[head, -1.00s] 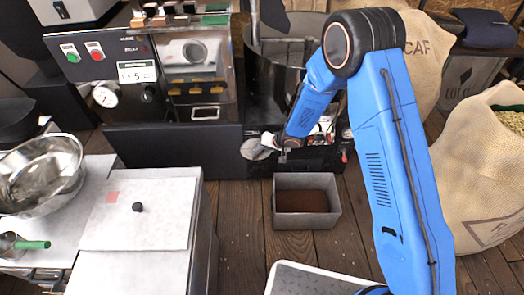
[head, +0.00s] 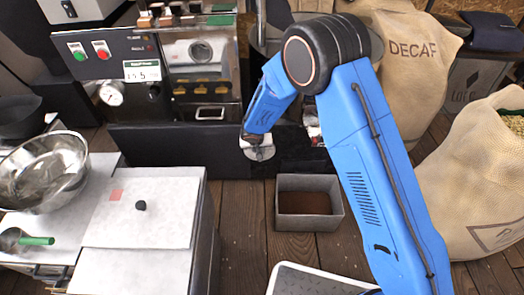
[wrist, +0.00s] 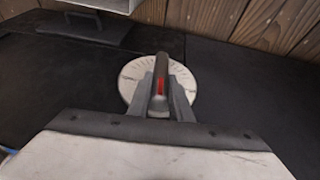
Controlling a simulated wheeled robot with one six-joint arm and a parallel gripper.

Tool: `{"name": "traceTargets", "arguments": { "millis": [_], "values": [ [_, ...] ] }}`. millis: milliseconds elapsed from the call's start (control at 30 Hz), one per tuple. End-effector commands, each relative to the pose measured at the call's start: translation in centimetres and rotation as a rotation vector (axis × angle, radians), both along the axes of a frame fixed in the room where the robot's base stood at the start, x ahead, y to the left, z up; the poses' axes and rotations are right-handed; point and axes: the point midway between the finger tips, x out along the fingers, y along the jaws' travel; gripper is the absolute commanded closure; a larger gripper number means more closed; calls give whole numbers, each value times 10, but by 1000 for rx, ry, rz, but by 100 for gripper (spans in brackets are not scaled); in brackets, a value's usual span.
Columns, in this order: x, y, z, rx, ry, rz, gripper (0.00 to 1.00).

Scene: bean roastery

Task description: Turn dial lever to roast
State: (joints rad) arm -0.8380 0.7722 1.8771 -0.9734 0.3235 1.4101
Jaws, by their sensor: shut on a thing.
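The dial (wrist: 127,84) is a pale round plate with marks around it, on a black panel; in the head view the dial (head: 262,154) shows partly beneath my gripper. The dial lever (wrist: 161,72) is a dark bar with a red stripe, standing over the middle of the plate. My gripper (wrist: 161,98) is shut on the lever, one finger on each side. In the head view my gripper (head: 256,140) is at the dial, its fingers too small to make out. The dial's labels are not readable.
The roaster's control panel (head: 118,68) with green and red buttons stands to the left. A grey bin (head: 310,222) of brown grounds sits on the wooden floor below. A white-topped cabinet (head: 140,215) is at left, burlap sacks (head: 480,190) at right.

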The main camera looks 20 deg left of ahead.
Motion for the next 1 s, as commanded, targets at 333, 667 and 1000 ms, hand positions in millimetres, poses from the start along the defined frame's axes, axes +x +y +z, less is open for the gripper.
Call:
{"name": "traceTargets", "arguments": {
  "millis": [333,667,1000],
  "values": [
    [-5,16,-4,-263,-87,2,100],
    [-6,21,-7,-397,-130,0,100],
    [-6,21,-8,-428,-140,0,100]
  ]
}}
